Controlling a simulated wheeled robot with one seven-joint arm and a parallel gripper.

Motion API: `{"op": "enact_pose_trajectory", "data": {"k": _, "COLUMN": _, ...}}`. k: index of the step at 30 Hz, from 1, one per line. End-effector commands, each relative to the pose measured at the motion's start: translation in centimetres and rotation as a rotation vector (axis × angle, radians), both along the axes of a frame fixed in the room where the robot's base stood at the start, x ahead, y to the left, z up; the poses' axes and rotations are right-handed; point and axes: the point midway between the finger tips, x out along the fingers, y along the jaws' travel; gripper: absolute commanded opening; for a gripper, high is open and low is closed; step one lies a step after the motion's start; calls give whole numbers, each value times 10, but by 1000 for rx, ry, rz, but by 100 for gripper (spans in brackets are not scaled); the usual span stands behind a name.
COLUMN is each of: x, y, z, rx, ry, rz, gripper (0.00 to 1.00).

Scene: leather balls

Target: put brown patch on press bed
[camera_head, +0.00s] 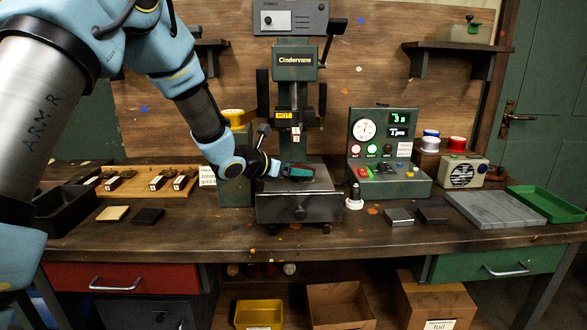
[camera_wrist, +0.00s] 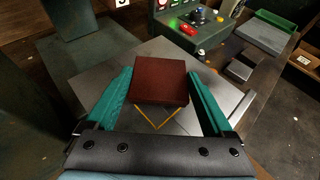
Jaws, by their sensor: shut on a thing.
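My gripper (camera_head: 297,171) is over the press bed (camera_head: 300,202) of the green Cindervane press (camera_head: 296,62). In the wrist view, a reddish-brown patch (camera_wrist: 160,82) sits between the two teal fingers (camera_wrist: 159,95), which are shut on it. Below it shows the grey plate of the press bed (camera_wrist: 213,85), with part of a yellow corner outline under the patch. I cannot tell whether the patch touches the bed. In the head view the patch is mostly hidden by the fingers.
A control box (camera_head: 388,150) with gauge and buttons stands right of the press. A white-based stamp-like tool (camera_head: 354,197) stands close to the bed's right side. A cream block (camera_head: 112,213) and dark block (camera_head: 148,216) lie at left. A grey slab (camera_head: 495,208) lies at right.

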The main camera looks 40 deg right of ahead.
Motion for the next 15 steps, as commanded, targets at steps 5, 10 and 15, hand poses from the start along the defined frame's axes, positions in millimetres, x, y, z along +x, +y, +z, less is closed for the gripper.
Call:
{"op": "enact_pose_trajectory", "data": {"k": 5, "x": 0, "y": 0, "z": -2, "rx": -1, "ry": 0, "rz": 0, "gripper": 31}}
{"op": "enact_pose_trajectory", "data": {"k": 10, "x": 0, "y": 0, "z": -4, "rx": -1, "ry": 0, "rz": 0, "gripper": 31}}
{"op": "enact_pose_trajectory", "data": {"k": 15, "x": 0, "y": 0, "z": -4, "rx": -1, "ry": 0, "rz": 0, "gripper": 97}}
